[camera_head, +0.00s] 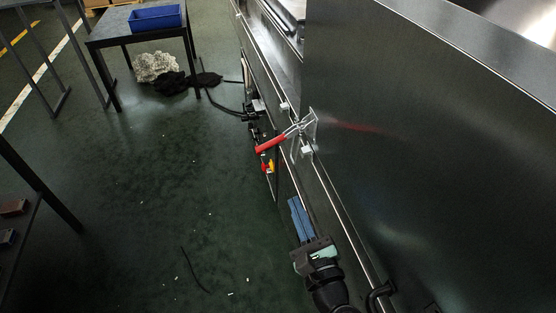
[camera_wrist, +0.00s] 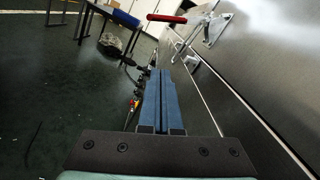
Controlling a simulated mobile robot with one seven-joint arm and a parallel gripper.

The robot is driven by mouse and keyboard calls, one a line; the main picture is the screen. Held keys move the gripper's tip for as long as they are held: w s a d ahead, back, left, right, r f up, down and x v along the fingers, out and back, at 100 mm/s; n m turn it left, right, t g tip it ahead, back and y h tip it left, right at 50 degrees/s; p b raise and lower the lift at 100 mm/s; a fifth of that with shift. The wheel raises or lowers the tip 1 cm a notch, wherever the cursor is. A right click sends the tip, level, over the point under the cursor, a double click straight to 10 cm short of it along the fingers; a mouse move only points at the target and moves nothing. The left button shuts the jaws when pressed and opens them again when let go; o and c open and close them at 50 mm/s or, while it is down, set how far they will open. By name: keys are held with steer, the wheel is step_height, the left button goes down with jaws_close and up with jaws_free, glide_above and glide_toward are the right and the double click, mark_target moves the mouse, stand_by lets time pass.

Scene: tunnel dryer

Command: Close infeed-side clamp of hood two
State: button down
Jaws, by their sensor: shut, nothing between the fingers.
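The clamp has a red handle (camera_head: 271,144) and a bright metal body (camera_head: 303,127) fixed to the side of the dark metal hood (camera_head: 430,150). The handle sticks out from the hood wall over the floor side. In the wrist view the red handle (camera_wrist: 167,18) lies roughly level near the top, with the clamp's metal plate (camera_wrist: 216,28) on the hood to its right. My gripper (camera_head: 294,201) has blue fingers, shut together and empty. It is beside the rail, nearer the camera than the clamp and apart from it. Its fingers (camera_wrist: 160,72) point towards the clamp area.
A metal rail (camera_head: 325,183) runs along the hood's lower edge. Small yellow and red parts (camera_head: 267,166) sit below the handle. A table (camera_head: 112,27) with a blue bin (camera_head: 155,18) stands at the back, with cloth heaps (camera_head: 156,67) beneath. The floor on the left is mostly clear.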

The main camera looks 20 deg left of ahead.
mark_target(281, 138)
steer(key=w+a+r, duration=0.4)
steer(key=w+a, duration=0.3)
steer(key=w, duration=0.1)
steer(key=shift+a, duration=0.3)
steer(key=shift+r+p, duration=0.15)
steer(key=shift+p, duration=0.2)
steer(key=shift+s+a+r+m+p, duration=0.1)
steer(key=shift+a+r+m+p, duration=0.05)
steer(key=shift+m+p, duration=0.2)
